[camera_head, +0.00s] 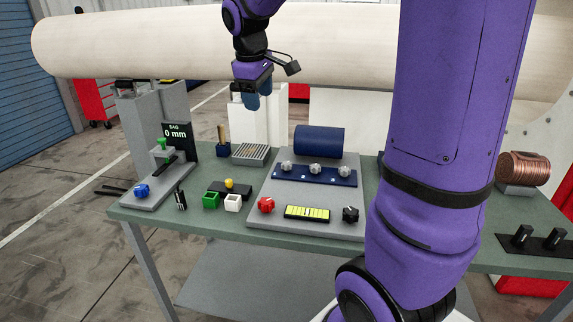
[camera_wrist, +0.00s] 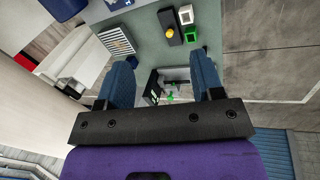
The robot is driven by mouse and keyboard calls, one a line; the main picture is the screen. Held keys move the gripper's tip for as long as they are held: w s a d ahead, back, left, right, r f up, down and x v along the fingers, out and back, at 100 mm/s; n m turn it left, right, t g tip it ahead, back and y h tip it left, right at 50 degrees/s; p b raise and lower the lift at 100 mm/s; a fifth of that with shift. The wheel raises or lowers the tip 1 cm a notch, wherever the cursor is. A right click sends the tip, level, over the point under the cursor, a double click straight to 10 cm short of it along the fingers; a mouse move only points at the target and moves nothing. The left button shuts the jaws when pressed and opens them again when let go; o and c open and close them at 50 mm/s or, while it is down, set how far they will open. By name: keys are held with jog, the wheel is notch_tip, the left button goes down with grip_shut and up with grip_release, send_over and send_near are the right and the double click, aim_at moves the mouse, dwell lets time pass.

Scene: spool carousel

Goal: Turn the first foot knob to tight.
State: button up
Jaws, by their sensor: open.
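Three grey knobs stand in a row on a dark blue bar (camera_head: 330,179) on the grey plate: the left one (camera_head: 286,166), the middle one (camera_head: 315,169) and the right one (camera_head: 344,171). I cannot tell which is the first foot knob, nor read any markings. A red knob (camera_head: 266,205) and a black knob (camera_head: 350,214) sit at the plate's front corners. My gripper (camera_head: 258,101) hangs high above the table's back edge, left of and above the knobs. In the wrist view its two blue fingers are spread with nothing between them (camera_wrist: 163,72).
A dark blue cylinder (camera_head: 319,141) lies behind the knobs. A yellow-green display (camera_head: 307,213) sits in front. At left are a gauge stand reading 0 mm (camera_head: 176,134), a blue knob (camera_head: 142,190), a green box (camera_head: 211,201) and a white box (camera_head: 233,203). A large pale roll (camera_head: 150,49) spans the back.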

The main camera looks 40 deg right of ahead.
jog(key=w+d+f+n+g, duration=0.1)
jog(key=w+d+f+n, duration=0.1)
jog(key=w+d+f, duration=0.4)
jog(key=n+g+h, duration=0.2)
jog(key=n+g, duration=0.1)
jog(key=n, duration=0.1)
send_near(286, 163)
jog(key=x, duration=1)
jog(key=shift+d+f, duration=0.1)
jog(key=shift+d, duration=0.05)
jog(key=c, duration=0.9)
